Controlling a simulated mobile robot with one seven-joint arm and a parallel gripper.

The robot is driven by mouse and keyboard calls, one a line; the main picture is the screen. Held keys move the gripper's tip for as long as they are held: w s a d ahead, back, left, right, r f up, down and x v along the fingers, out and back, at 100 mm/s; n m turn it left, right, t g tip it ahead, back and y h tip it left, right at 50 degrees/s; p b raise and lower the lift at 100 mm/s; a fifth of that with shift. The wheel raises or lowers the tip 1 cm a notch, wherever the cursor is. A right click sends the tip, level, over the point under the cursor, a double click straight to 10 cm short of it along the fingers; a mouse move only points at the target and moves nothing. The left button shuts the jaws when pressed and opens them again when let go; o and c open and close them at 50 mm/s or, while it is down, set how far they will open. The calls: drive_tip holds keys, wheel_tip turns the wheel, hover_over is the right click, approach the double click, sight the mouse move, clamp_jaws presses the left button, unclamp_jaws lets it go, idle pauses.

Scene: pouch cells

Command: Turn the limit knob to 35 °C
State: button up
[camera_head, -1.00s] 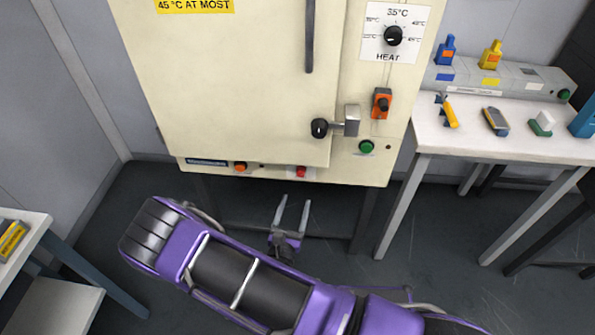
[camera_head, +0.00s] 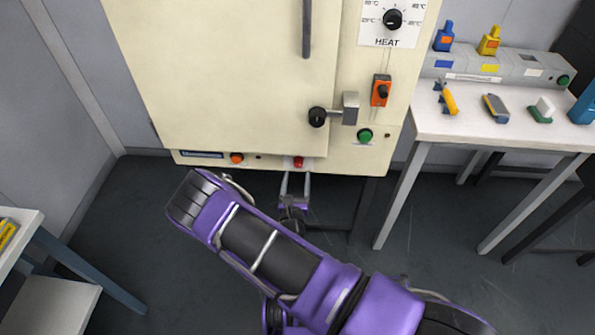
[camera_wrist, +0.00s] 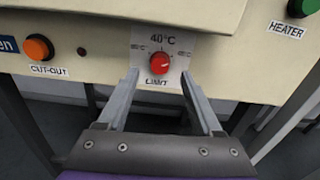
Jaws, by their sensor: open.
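The limit knob (camera_wrist: 159,64) is a small red dial on a white plate (camera_wrist: 176,77) marked LIMIT, with 40 °C printed at the top and smaller marks at the sides, too small to read surely. A pale pointer mark on it seems to lean right of the top, but this is hard to tell. In the head view the red knob (camera_head: 298,162) sits on the oven's lower front edge. My gripper (camera_wrist: 161,76) is open and empty, its fingers on either side below the knob, apparently not touching it. The gripper (camera_head: 296,175) shows just below the knob in the head view.
An orange CUT-OUT button (camera_wrist: 38,47) is left of the knob and a green HEATER button (camera_wrist: 303,7) is right. The oven door handle (camera_head: 330,115) and HEAT dial (camera_head: 392,20) are above. A white table (camera_head: 470,125) with tools stands at right.

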sight(298, 165)
drive_tip(key=shift+w, duration=1.8)
clamp_jaws()
